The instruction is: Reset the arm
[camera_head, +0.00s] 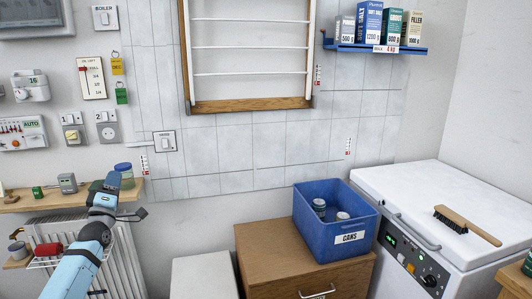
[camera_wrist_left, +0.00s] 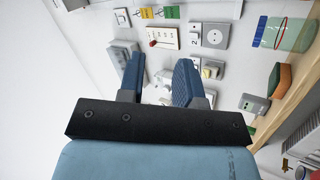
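My left arm (camera_head: 85,262) rises from the lower left in the head view, in front of the white radiator and the wooden shelf. Its hand end is seen from behind, and the fingers are hard to make out there. In the left wrist view my left gripper (camera_wrist_left: 160,78) shows two blue fingers apart, with nothing between them. They point towards the wall of switches and sockets (camera_wrist_left: 215,35). My right gripper is in neither view.
A wooden shelf (camera_head: 50,201) with small items is beside my left arm, above a radiator (camera_head: 128,262). A blue bin (camera_head: 308,232) labelled CANS with cans inside stands on a wooden cabinet (camera_head: 262,262). A white chest unit (camera_head: 425,190) holds a brush (camera_head: 467,225).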

